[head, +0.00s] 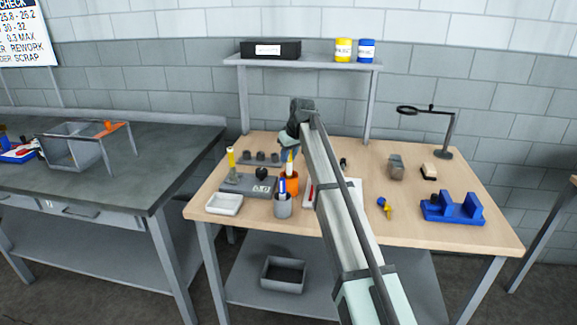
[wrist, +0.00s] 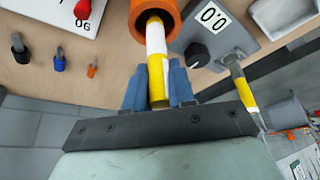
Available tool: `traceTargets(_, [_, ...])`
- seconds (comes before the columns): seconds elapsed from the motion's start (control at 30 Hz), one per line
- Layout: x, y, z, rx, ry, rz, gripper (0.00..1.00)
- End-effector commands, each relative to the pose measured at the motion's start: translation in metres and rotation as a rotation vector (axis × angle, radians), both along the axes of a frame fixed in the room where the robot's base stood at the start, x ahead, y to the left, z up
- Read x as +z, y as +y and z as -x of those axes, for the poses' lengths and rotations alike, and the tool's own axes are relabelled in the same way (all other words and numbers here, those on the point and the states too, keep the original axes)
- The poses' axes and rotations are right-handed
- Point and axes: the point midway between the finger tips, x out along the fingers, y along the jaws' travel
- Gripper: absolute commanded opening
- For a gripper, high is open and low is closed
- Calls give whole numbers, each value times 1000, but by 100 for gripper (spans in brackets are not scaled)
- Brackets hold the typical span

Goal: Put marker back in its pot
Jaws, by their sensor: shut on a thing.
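A marker (wrist: 156,62) with a white and yellow body is between the blue fingers of my gripper (wrist: 158,88) in the wrist view. My gripper is shut on its yellow end. The marker's far end lies within the mouth of the orange pot (wrist: 142,10); how deep it reaches is hard to tell. In the head view the orange pot (head: 290,185) stands on the wooden bench, with the marker (head: 290,163) upright above it and my gripper (head: 289,143) over both. My arm partly covers the area right of the pot.
A grey pot (head: 283,206) with a blue-and-white item stands just in front of the orange pot. A grey gauge box (head: 246,186) with a yellow-topped post is to the left, by a white tray (head: 224,204). A blue cradle (head: 453,212) and magnifier lamp (head: 445,140) are at right.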

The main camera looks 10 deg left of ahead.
Motion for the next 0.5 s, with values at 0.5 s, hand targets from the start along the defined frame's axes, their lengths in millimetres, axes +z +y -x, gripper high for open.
traceTargets(0.5, [-37,0,0,-1,0,0,0])
